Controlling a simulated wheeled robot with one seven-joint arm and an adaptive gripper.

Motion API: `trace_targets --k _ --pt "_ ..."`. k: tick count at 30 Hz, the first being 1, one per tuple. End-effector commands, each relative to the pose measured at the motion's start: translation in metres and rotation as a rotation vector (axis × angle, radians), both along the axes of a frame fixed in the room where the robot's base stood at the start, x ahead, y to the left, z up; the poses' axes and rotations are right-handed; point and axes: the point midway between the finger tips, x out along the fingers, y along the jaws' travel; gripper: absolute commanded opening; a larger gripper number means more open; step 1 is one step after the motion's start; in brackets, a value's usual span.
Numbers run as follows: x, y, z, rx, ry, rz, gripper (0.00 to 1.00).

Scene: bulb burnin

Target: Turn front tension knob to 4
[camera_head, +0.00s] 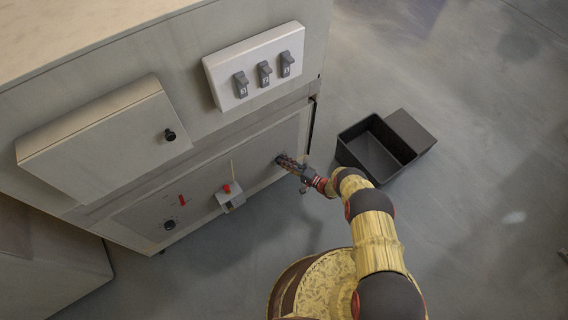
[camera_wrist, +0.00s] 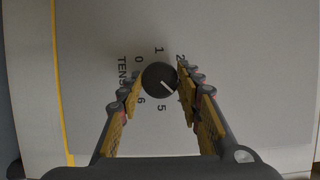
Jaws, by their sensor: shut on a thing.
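The dark round tension knob (camera_wrist: 158,77) sits on a pale panel (camera_wrist: 230,60) in the wrist view, with "TENS…" lettering partly visible on its left. My gripper (camera_wrist: 160,82) is shut on the knob, with one finger on each side. The knob's white pointer line aims to the lower right. Numbers 0, 1, 2, 5 and 6 show around it; the marks between 2 and 5 are hidden behind the right finger. In the head view my gripper (camera_head: 284,160) reaches the lower right of the cabinet front and covers the knob.
A white box with several switches (camera_head: 255,66) is above my gripper. A lidded box (camera_head: 100,140) with a black knob is at left. A small bracket (camera_head: 229,197) with a red part and another dial (camera_head: 170,224) are lower left. A dark open bin (camera_head: 375,150) stands on the floor at right.

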Motion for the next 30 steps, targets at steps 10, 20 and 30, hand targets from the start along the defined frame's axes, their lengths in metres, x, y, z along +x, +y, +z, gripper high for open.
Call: trace_targets --k 10,20,30 --pt "0.0017 -0.0014 -0.0003 0.000 0.001 -0.005 0.10" --pt "0.0009 -0.0007 -0.0002 0.001 0.001 -0.003 0.53" --pt "-0.0003 -0.0019 -0.0002 0.001 0.001 -0.002 0.54"
